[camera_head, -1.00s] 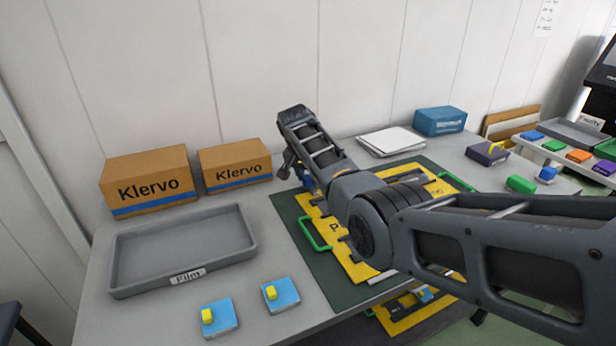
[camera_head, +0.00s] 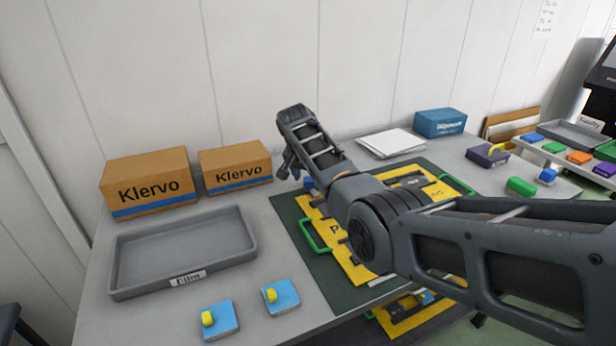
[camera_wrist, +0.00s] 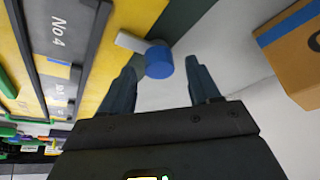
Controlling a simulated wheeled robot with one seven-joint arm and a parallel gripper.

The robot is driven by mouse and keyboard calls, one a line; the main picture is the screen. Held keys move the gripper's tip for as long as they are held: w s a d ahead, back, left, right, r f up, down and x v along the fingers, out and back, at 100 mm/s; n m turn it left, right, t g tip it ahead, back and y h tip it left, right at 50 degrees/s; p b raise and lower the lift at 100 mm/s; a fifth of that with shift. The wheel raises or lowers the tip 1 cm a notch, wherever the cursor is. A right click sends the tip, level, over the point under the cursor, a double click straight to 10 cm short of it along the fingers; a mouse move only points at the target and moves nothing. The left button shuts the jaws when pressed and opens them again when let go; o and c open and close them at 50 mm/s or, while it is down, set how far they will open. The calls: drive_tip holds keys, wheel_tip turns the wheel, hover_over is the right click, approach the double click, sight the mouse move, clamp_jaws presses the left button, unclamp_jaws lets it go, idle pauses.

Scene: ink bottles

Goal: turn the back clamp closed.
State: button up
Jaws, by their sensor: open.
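The back clamp shows in the wrist view as a blue round knob (camera_wrist: 159,61) with a pale grey bar (camera_wrist: 130,42) reaching left over the yellow board (camera_wrist: 140,15). My gripper (camera_wrist: 161,82) is open, its two dark fingers apart on either side below the knob. The knob appears between the fingertips and slightly beyond them; I cannot tell whether either finger touches it. In the head view, the yellow board (camera_head: 357,268) lies on a dark green mat (camera_head: 345,292). There my arm covers much of the board, and a bit of blue (camera_head: 309,183) shows beside my gripper.
Two Klervo boxes (camera_head: 148,182) stand against the wall at left. A grey Film tray (camera_head: 183,252) and two blue pieces with yellow knobs (camera_head: 219,318) lie in front. White paper (camera_head: 391,142) and a blue box (camera_head: 440,122) are behind the board. A green handle (camera_head: 315,238) sticks out from the board.

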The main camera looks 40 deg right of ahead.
drive_tip(key=v, duration=0.7)
idle(0.5)
